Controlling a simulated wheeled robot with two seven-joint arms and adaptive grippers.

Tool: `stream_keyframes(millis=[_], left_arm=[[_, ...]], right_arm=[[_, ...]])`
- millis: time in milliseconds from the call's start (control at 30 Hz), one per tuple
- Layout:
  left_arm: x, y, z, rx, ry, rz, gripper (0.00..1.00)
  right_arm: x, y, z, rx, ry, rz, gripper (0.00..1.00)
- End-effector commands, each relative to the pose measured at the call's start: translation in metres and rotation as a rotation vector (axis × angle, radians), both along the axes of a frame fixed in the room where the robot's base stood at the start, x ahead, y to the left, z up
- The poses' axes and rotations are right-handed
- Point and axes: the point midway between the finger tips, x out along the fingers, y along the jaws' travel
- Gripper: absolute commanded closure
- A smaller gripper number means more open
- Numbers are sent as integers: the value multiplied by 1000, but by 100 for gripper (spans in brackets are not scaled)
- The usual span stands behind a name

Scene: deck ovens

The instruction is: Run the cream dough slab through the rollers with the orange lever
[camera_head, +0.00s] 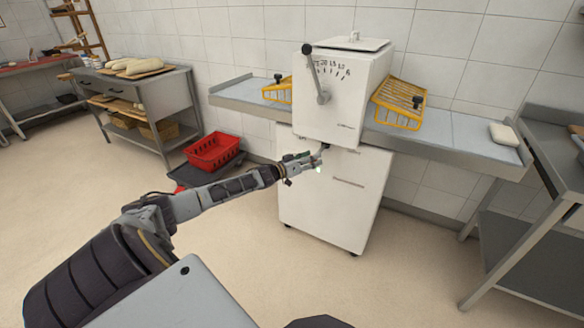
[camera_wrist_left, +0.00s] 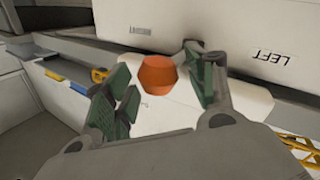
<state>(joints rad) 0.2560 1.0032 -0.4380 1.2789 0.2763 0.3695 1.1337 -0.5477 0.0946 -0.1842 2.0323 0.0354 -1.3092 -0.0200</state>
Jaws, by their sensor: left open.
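The cream dough slab (camera_head: 504,134) lies on the right end of the sheeter's belt table, well away from the rollers. The white sheeter (camera_head: 335,105) stands against the wall. My left gripper (camera_head: 318,160) is at the front of the machine, just below its upper housing. In the left wrist view, the orange lever's knob (camera_wrist_left: 158,74) shows between my open left fingers, with gaps on both sides. In the head view the lever is not clearly visible around the gripper. My right gripper is not in view.
Yellow wire guards (camera_head: 400,101) flank the rollers. A grey lever with a black knob (camera_head: 316,78) is on the housing by a dial. A grey table (camera_head: 545,200) stands at right, a red crate (camera_head: 213,151) at left. The floor in front is clear.

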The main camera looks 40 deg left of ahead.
Motion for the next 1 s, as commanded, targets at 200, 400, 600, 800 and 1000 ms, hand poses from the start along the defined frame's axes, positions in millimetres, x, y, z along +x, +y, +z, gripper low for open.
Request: stream_keyframes(millis=[200, 400, 600, 800, 1000], left_arm=[[-11, 3, -2, 1, 2, 0, 44], [-20, 5, -1, 0, 2, -1, 44], [-30, 7, -2, 1, 3, 0, 44], [-40, 9, -2, -1, 2, -1, 44], [-49, 11, -2, 0, 3, -1, 44]], right_arm=[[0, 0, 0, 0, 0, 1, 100], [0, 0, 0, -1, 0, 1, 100], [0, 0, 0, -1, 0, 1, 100], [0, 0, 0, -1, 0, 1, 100], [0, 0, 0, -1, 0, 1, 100]])
